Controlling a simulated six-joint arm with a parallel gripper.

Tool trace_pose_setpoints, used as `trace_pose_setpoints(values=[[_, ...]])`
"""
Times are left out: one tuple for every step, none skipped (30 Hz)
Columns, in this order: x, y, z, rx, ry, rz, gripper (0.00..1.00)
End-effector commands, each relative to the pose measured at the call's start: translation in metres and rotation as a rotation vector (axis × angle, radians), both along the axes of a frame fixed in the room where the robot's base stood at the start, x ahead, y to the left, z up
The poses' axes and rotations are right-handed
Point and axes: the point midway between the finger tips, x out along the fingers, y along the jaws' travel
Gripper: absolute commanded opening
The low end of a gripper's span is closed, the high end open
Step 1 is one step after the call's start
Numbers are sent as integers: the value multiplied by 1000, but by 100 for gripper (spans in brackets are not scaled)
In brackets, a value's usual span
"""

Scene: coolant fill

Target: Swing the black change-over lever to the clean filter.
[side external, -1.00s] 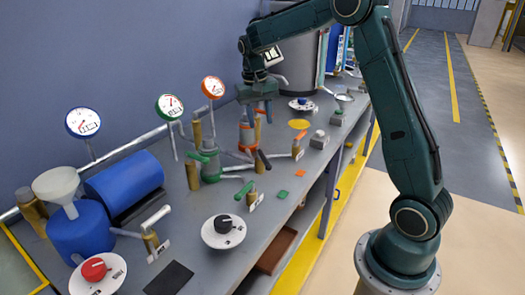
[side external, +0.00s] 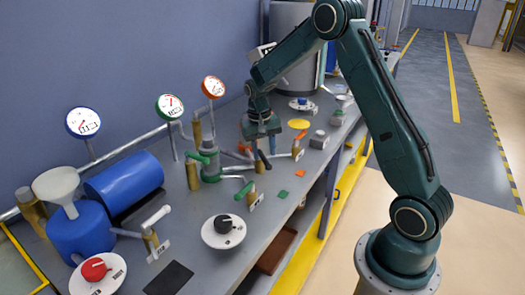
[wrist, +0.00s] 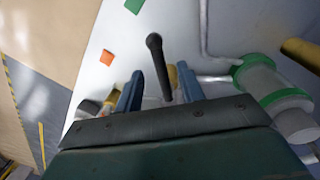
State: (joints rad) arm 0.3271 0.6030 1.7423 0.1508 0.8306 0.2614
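The black change-over lever (wrist: 158,62) stands up between the two blue fingers of my gripper (wrist: 160,82) in the wrist view. The fingers are apart, with visible gaps beside the lever. In the side view, my gripper (side external: 260,146) is low over the bench, and the lever (side external: 264,160) shows just below it. The green-banded filter (side external: 209,163) stands to the left of my gripper; it also shows at the right in the wrist view (wrist: 268,85). The orange-banded filter is mostly hidden behind my gripper. I cannot tell which filter is the clean one.
A green-handled valve (side external: 247,191) and an orange-handled valve (side external: 298,145) are nearby on the bench. Green (side external: 283,194) and orange (side external: 300,173) tags lie in front. A black knob on a white dial (side external: 223,230) is nearer the camera. Gauges stand along the wall pipe.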

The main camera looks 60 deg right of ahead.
Motion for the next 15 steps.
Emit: trace_pose_setpoints(values=[[-1,0,-6,1,3,0,39],[-1,-1,-9,1,2,0,39],[-1,-1,-13,1,2,0,39],[-1,-1,-15,1,2,0,39],[-1,-1,-17,1,2,0,39],[-1,-2,-19,0,1,0,39],[-1,-2,-20,0,0,0,39],[-1,-2,-21,0,0,0,39],[-1,-2,-22,0,0,0,39],[-2,-2,-23,0,0,0,39],[-2,-2,-23,0,0,0,39],[-2,-2,-24,0,0,0,39],[-2,-2,-24,-1,-1,0,39],[-2,-2,-24,-1,-1,0,39],[-2,-2,-24,-1,-1,0,39]])
